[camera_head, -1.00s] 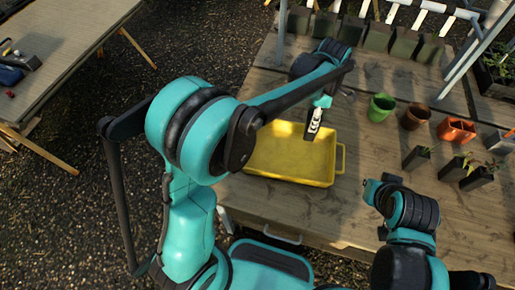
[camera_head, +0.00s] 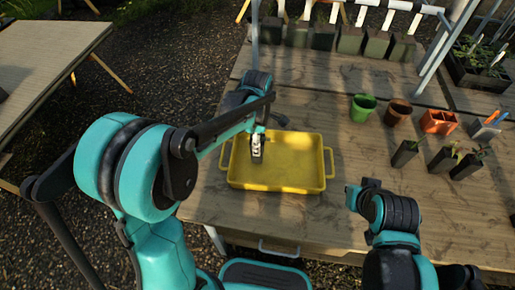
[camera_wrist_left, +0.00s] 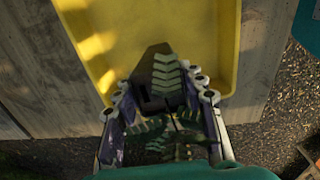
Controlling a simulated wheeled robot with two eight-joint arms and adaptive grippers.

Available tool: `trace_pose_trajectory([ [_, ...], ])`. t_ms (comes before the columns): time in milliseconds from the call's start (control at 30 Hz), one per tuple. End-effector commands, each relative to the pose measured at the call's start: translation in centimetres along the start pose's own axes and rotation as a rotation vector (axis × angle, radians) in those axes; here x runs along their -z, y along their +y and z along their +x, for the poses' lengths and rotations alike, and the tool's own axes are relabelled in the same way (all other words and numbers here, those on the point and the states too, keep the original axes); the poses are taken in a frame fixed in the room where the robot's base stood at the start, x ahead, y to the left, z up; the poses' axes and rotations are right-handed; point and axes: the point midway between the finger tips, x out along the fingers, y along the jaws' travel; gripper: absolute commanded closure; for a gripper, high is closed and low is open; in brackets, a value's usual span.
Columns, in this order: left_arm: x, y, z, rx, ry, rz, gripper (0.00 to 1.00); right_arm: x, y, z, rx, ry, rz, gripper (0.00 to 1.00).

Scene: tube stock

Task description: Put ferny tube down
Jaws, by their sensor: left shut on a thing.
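My left gripper (camera_head: 257,147) is over the left half of the yellow tray (camera_head: 247,186) in the head view. It is shut on the ferny tube, a dark tapered pot (camera_wrist_left: 150,62) with pale green, chevron-like fern leaves (camera_wrist_left: 168,78). In the left wrist view the tube lies between the two fingers, with the yellow tray (camera_wrist_left: 225,45) behind it. Leaves and fingers hide part of it, and I cannot tell whether it touches the tray floor. My right gripper (camera_head: 350,196) is right of the tray, away from it; its fingers are too small to read.
Three dark tubes with seedlings (camera_head: 404,153) stand at the right of the wooden table (camera_head: 330,225). A green pot (camera_head: 363,107), a brown pot (camera_head: 397,111) and an orange holder (camera_head: 438,122) stand behind them. Several dark square pots (camera_head: 350,41) line the back. The tray looks otherwise empty.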

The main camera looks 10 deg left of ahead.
Motion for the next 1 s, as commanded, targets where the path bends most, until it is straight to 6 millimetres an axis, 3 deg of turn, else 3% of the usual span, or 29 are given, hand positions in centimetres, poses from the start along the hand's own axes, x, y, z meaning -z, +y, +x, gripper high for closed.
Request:
trace_pose_trajectory([
  [33, 0.0, 0.0, 1.3, 0.000, 0.000, 0.000, 0.94, -0.5, 0.0, 0.7, 0.000, 0.000, 0.000, 1.00],
  [133, 0.0, 0.0, 2.5, 0.000, 0.000, 0.000, 0.94, -0.8, 0.0, 1.1, 0.000, 0.000, 0.000, 1.00],
  [500, -0.1, 0.0, 2.8, 0.000, 0.000, 0.000, 0.94, -0.9, 0.0, 1.2, 0.000, 0.000, 0.000, 1.00],
  [533, -0.1, 0.0, 2.9, 0.000, 0.000, 0.000, 0.57, -0.9, 0.0, 1.2, 0.000, 0.000, 0.000, 1.00],
  [600, -0.1, 0.0, 2.8, 0.000, 0.000, 0.000, 0.39, -0.8, 0.0, 1.2, 0.000, 0.000, 0.000, 1.00],
  [1000, -0.1, 0.0, 2.0, 0.000, 0.000, 0.000, 0.39, -0.6, 0.0, 0.8, 0.000, 0.000, 0.000, 1.00],
])
